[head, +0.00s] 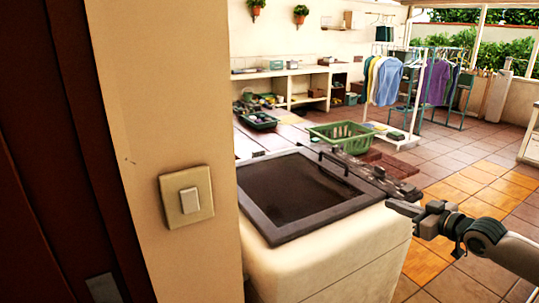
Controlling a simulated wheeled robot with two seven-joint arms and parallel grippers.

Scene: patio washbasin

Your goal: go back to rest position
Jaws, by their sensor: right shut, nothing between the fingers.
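My right gripper (392,205) comes in from the right on its grey arm. It is shut and empty, in front of the right side of a cream top-loading washer (335,257). I cannot tell whether its tip touches the washer. The washer's dark, grey-framed lid (296,192) looks shut. My left gripper is not in view.
A wall with a light switch (188,198) stands close on the left, beside a dark red door (45,160). A green basket (340,137) is behind the washer. A clothes rack (410,115) stands farther back. Tiled floor (455,190) is open at right.

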